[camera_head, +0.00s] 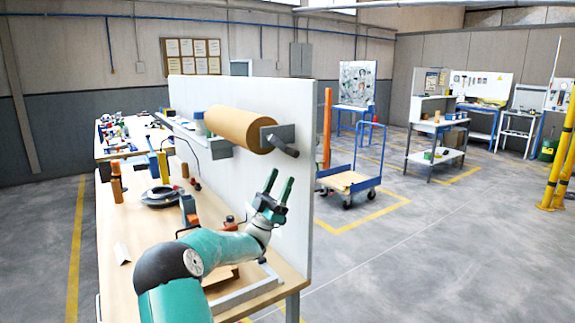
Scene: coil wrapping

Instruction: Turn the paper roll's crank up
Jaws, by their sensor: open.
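The brown paper roll (238,128) is mounted level on the white upright panel above the workbench. Its crank (282,144) is at the right end, by a grey bracket; the dark handle points down and to the right. My gripper (279,183) is open and empty, with its two green fingers pointing up. It shows below the crank and is apart from it in the picture. How far it is from the crank in depth I cannot tell.
The wooden workbench (140,219) holds a dark coil (161,196), orange posts and small tools. The white panel (296,100) stands along its right side. A blue cart (347,181) stands on the floor behind.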

